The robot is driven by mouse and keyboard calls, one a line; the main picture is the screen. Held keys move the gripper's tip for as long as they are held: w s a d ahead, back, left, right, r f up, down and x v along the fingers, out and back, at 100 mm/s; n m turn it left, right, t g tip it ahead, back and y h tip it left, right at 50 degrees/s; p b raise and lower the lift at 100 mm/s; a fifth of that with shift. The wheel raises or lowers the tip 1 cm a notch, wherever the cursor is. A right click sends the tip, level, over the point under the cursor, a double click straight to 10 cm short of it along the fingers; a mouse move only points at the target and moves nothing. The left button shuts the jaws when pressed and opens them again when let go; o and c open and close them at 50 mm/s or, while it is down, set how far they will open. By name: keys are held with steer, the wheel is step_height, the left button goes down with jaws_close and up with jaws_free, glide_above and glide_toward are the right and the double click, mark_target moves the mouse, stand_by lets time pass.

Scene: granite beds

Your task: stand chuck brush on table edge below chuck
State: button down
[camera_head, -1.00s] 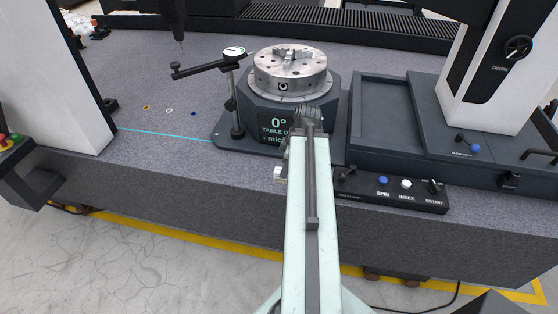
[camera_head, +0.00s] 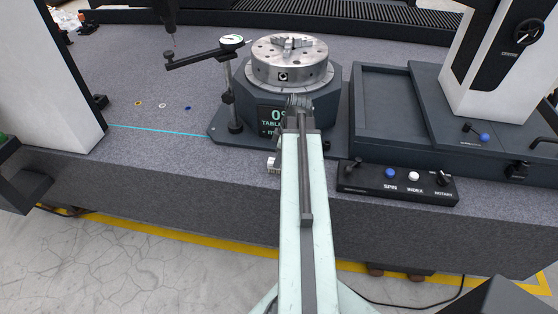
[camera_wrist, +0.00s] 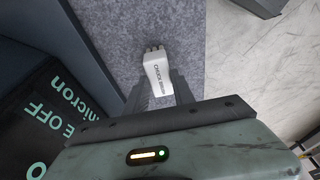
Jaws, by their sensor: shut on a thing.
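In the head view a small pale part of the brush (camera_head: 273,165) shows left of my arm, near the front edge of the granite table (camera_head: 150,165). The steel chuck (camera_head: 290,62) sits on the dark rotary unit behind it. My arm hides most of the gripper there. Whether the brush touches the granite I cannot tell.
A dial indicator (camera_head: 231,42) on a stand is left of the chuck. A control box (camera_head: 397,184) with SPIN and INDEX buttons lies right of my arm at the front edge. Several small coloured rings lie far left. Bare granite stretches left of the brush.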

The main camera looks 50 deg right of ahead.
steer(key=shift+w+a+f, duration=0.1)
steer(key=shift+f, duration=0.05)
steer(key=c, duration=1.1)
jaws_free()
steer(key=shift+o, duration=0.2)
steer(key=p+v, duration=1.1)
steer(key=v, duration=0.1)
steer(key=shift+r+p, duration=0.35)
